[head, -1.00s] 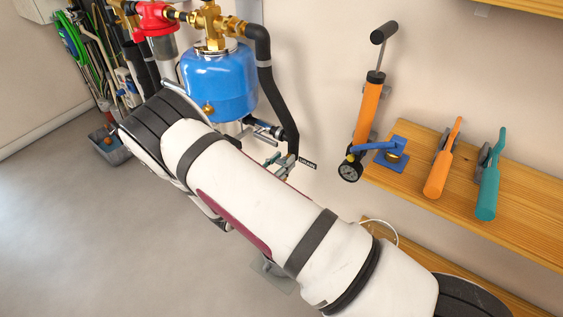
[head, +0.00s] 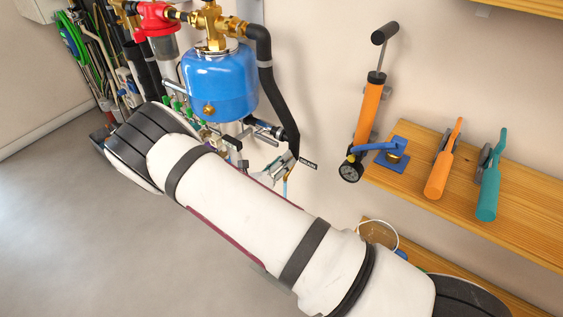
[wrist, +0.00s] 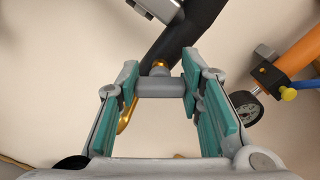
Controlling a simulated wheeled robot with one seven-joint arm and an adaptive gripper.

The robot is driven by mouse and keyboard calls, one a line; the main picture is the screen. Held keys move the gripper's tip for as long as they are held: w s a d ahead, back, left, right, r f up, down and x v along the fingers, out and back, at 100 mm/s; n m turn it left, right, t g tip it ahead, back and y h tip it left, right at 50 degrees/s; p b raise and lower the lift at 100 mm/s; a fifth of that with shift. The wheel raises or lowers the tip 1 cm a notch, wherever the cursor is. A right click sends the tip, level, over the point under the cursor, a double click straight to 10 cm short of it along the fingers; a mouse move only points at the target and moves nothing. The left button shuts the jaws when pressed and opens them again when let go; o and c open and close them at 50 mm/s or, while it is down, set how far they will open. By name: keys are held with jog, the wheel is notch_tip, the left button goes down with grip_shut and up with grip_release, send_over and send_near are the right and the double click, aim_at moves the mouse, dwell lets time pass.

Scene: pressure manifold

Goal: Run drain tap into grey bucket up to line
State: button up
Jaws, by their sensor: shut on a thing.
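The drain tap's grey handle (wrist: 160,88) lies crosswise between the teal pads of my gripper (wrist: 158,78) in the wrist view, and the gripper is shut on it. The tap's curved brass spout (wrist: 128,116) shows by the left finger. The tap is at the lower end of the black drain pipe (wrist: 184,42). In the head view, the drain label (head: 308,164) marks this spot, and my arm covers much of the area below it. I cannot make out the grey bucket, its line or its water level.
A blue tank (head: 220,86) and red filter housing (head: 156,17) stand left of the pipe. An orange hand pump (head: 370,112) with a gauge (head: 350,171) is on the right. A wooden shelf (head: 520,216) holds orange and teal tools. Open floor (head: 60,220) lies left.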

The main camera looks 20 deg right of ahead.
dwell(0.4)
jog(key=o, duration=1.2)
jog(key=shift+a, duration=0.1)
jog(key=v, duration=1.2)
